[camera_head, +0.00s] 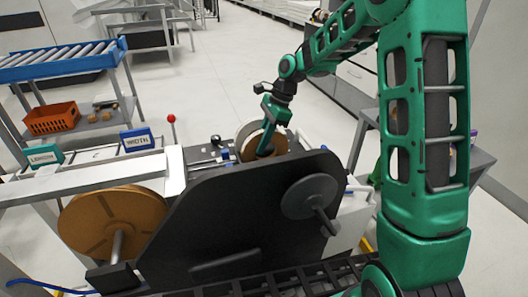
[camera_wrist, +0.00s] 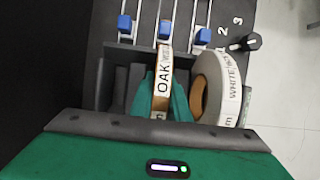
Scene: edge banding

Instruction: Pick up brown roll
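The brown roll (camera_wrist: 163,78), labelled OAK, stands upright in the machine's holder in the wrist view. Its brown side (camera_head: 250,148) also shows in the head view, partly hidden by my gripper (camera_head: 266,142). The two green fingers of my gripper (camera_wrist: 163,98) lie on either side of the brown roll, with no clear gap between them and it. The finger tips are partly hidden in the holder. A white roll (camera_wrist: 222,88), labelled WHITE, stands just right of the brown roll and close to the right finger.
The dark machine panel (camera_head: 225,235) stands in front of the holder. A large brown reel (camera_head: 112,222) is at its left. Blue clamps (camera_wrist: 165,28) and a black knob (camera_wrist: 246,43) lie beyond the rolls. An orange crate (camera_head: 52,118) sits on the left rack.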

